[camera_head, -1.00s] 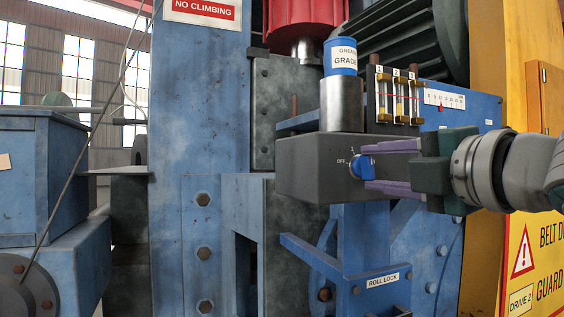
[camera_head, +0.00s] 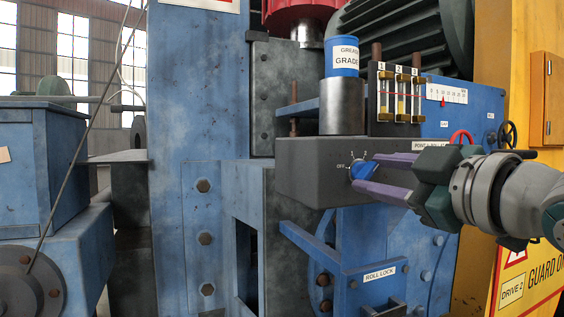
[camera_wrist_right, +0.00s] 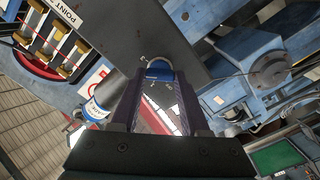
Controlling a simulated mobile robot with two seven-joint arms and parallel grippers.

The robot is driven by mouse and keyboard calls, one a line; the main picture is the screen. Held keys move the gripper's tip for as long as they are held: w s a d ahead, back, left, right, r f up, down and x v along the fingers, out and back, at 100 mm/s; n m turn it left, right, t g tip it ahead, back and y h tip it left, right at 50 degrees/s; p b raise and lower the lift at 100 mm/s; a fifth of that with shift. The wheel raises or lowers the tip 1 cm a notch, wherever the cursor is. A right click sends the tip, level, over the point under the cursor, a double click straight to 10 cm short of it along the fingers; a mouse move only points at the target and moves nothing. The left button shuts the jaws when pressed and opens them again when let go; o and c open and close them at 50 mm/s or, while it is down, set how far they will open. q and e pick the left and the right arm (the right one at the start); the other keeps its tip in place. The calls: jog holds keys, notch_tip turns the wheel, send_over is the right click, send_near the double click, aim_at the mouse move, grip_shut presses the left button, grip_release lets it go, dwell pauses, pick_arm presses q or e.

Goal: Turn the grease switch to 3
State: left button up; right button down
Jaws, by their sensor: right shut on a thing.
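The grease switch is a small blue knob (camera_head: 362,170) on the front of a dark grey box (camera_head: 318,172). An OFF mark and small tick marks are printed around it; the numbers are too small to read surely. My right gripper (camera_head: 366,174) comes in from the right. Its purple fingers are shut on the knob, one above and one below, and slope down to the right. In the right wrist view the blue knob (camera_wrist_right: 158,72) sits between the dark fingertips, which partly hide it. Which mark the knob points to, I cannot tell. My left gripper is not in view.
A grease cylinder with a blue cap (camera_head: 342,57) stands on the box. Three sight gauges (camera_head: 399,92) stand beside it. A ROLL LOCK bracket (camera_head: 375,280) is below.

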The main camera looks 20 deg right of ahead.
jog(key=m+p, duration=0.1)
jog(key=m, duration=0.2)
jog(key=shift+r+m+p, duration=0.1)
jog(key=shift+m+p, duration=0.2)
jog(key=shift+p, duration=0.05)
jog(key=shift+m+p, duration=0.5)
jog(key=shift+m, duration=0.6)
jog(key=shift+c, duration=2)
grip_release()
